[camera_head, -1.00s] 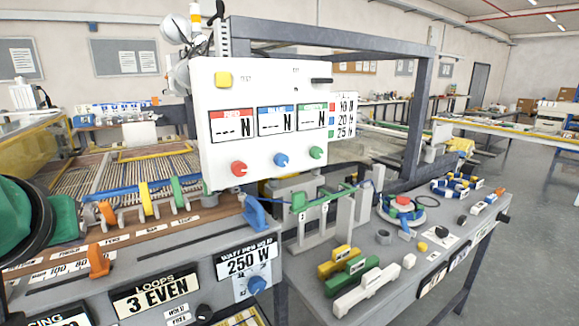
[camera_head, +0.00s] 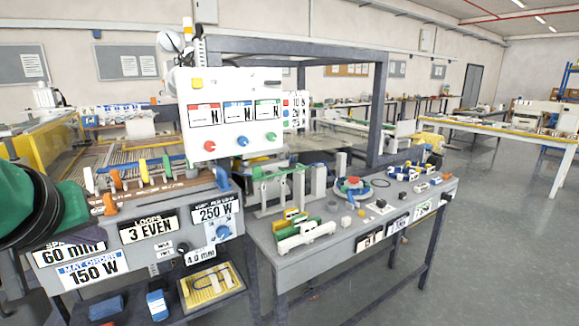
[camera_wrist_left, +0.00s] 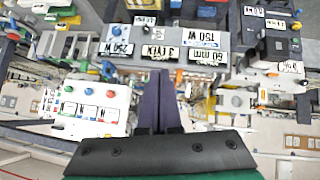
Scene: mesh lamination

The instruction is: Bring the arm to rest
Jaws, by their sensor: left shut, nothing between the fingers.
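My left arm shows as a green and black part at the left edge of the head view, in front of the left end of the workstation. Its fingertips are not visible there. In the left wrist view my left gripper (camera_wrist_left: 157,75) has its two dark fingers together, with nothing between them. The workstation appears upside down behind the fingers, with a gap I cannot measure. My right gripper is in neither view.
A white control panel (camera_head: 236,122) stands over the workstation. The grey side table (camera_head: 345,240) holds green, yellow and white blocks and a red-topped round piece (camera_head: 352,182). A yellow tray (camera_head: 190,297) sits below. Open floor (camera_head: 500,250) lies at the right.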

